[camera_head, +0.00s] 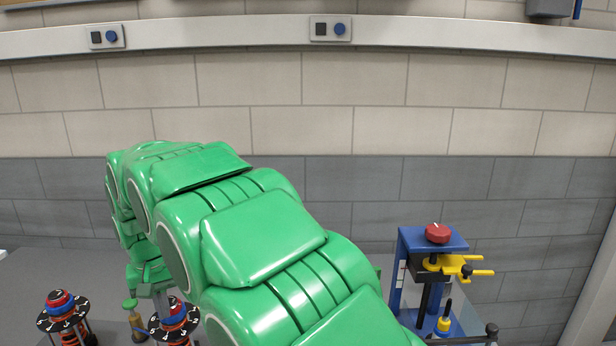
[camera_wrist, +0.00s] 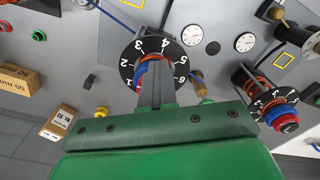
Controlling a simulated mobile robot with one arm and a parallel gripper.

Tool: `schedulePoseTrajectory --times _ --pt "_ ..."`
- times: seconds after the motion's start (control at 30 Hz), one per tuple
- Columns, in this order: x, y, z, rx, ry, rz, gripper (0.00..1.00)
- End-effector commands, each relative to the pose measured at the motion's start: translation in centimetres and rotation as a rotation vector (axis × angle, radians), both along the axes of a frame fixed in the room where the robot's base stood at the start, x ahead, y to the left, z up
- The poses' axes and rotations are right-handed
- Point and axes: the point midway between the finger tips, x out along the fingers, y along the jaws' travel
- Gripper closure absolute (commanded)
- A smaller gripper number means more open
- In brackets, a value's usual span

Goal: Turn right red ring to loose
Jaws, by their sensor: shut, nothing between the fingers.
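The right red ring (camera_head: 178,310) sits with a blue ring on a black dial with white marks in the head view, partly hidden by my arm and gripper. In the wrist view this numbered dial (camera_wrist: 128,75) is under my fingers, with red and blue edges showing beside them. My gripper (camera_wrist: 157,66) is shut and empty, its fingertips over the dial's middle. I cannot tell whether they touch the ring. In the head view my gripper (camera_head: 161,306) points down beside the right red ring. The left red ring (camera_head: 60,298) stands on a similar dial, clear of my gripper.
A blue stand (camera_head: 412,240) with a red knob (camera_head: 437,233) and yellow clamp is at the right. The wrist view shows two white gauges (camera_wrist: 193,35), cardboard boxes (camera_wrist: 28,80) and a brass-coloured cylinder (camera_wrist: 198,82) close beside my fingers. A wall stands behind.

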Motion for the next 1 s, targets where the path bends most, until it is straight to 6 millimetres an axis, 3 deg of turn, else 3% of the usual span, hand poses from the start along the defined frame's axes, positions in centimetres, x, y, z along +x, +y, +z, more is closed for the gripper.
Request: schedulePoseTrajectory --times 0.03,1.0 --pt "-0.3 -0.8 -2.1 -0.036 0.034 -0.004 1.00" --pt "1.0 -2.4 -0.7 -0.015 0.011 -0.003 1.00"
